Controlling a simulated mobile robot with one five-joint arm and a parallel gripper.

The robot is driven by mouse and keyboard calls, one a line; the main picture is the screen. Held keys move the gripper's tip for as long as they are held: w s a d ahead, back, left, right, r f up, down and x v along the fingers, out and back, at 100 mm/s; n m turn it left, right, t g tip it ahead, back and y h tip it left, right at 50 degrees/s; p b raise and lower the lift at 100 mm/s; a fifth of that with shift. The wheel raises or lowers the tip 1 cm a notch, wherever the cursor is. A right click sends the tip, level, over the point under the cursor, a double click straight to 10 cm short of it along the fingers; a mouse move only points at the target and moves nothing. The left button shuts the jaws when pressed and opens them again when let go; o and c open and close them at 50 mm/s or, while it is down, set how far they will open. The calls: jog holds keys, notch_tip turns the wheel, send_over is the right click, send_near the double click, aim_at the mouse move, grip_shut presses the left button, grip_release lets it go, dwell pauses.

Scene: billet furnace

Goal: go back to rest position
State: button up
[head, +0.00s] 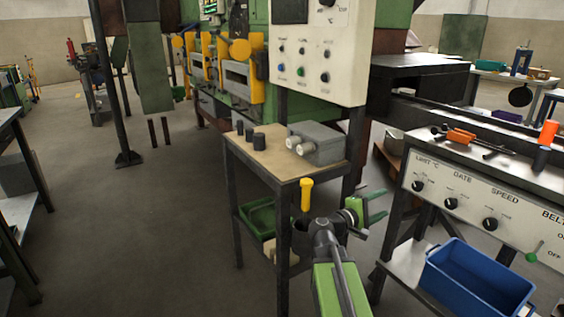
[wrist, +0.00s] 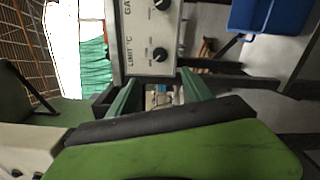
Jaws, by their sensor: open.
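My gripper (head: 380,206) is in the lower middle of the head view, at the end of my green and grey arm. Its two green fingers are apart and point right, with nothing seen between them. It is in front of the small work table (head: 262,162) and left of the control panel stand (head: 492,212). In the wrist view my gripper (wrist: 160,92) shows two green fingers spread apart, with a small blurred grey and tan patch seen through the gap.
The small table bears a grey box with two pale knobs (head: 318,142) and several dark cylinders. A yellow handle (head: 306,195) stands close left of my gripper. A blue bin (head: 478,283) sits low at the right. Open floor (head: 130,230) lies to the left.

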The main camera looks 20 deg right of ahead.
jog(key=w+a+f+t+y, duration=0.1)
jog(key=w+a+f+t, duration=0.1)
jog(key=w+a, duration=0.35)
jog(key=s+a+f+m+g+y, duration=0.25)
jog(key=a+f+y, duration=0.55)
jog(key=a+f, duration=0.65)
jog(key=s+a+f+m+g+y, duration=0.1)
jog(key=s+a+f+y, duration=0.15)
jog(key=a, duration=0.35)
jog(key=s+a+f+m+g+y, duration=0.1)
jog(key=s+a+f+y, duration=0.15)
jog(key=a, duration=0.45)
jog(key=s+a+f+m+g+y, duration=0.1)
jog(key=s+a+f+y, duration=0.1)
jog(key=a+y, duration=0.3)
notch_tip(320, 180, up, 29)
jog(key=a+h+p, duration=0.1)
jog(key=p, duration=2.8)
jog(key=shift+s+f, duration=0.2)
jog(key=shift+s, duration=0.15)
jog(key=shift+a, duration=0.1)
